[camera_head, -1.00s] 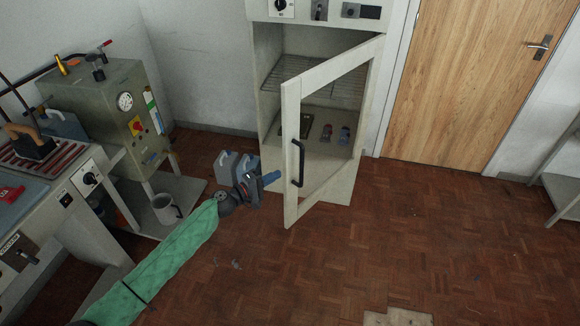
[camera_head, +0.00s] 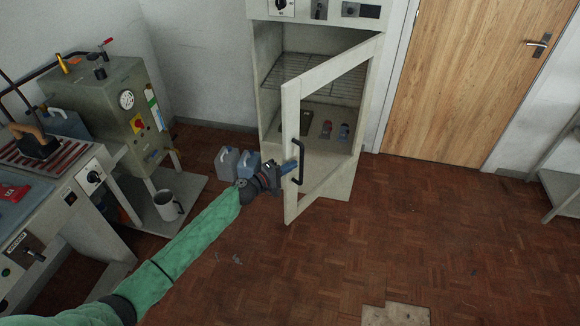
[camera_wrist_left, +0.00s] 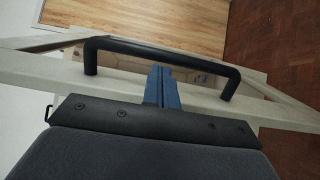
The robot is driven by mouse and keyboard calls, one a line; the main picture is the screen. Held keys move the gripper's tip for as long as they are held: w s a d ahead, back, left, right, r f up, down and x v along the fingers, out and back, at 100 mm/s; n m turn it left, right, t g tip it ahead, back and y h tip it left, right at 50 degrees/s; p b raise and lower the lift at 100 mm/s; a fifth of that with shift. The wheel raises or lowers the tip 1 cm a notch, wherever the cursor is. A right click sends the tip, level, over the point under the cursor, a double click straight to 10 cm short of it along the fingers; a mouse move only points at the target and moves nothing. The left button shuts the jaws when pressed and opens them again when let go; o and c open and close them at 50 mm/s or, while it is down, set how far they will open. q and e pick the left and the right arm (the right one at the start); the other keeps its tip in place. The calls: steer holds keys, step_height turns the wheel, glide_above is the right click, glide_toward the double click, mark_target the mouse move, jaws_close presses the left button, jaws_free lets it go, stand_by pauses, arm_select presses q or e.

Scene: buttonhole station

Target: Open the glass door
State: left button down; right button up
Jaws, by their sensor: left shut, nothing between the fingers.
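The glass door (camera_head: 291,118) of the tall light-grey cabinet has a pale frame and stands partly open, swung out toward me. Its black bar handle (camera_head: 300,160) is on the near edge of the frame. My left gripper (camera_head: 290,167) is at the handle, its blue fingers shut with nothing between them. In the left wrist view the fingers (camera_wrist_left: 162,88) reach toward the handle (camera_wrist_left: 165,50), with the tips close under the bar between its two posts. I cannot tell whether they touch it. My right gripper is not in view.
The cabinet (camera_head: 270,60) has a wire shelf and small items inside. A machine bench (camera_head: 60,200) and a mug (camera_head: 168,206) are at the left.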

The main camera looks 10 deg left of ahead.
arm_select(q)
steer(key=shift+s+d, duration=0.1)
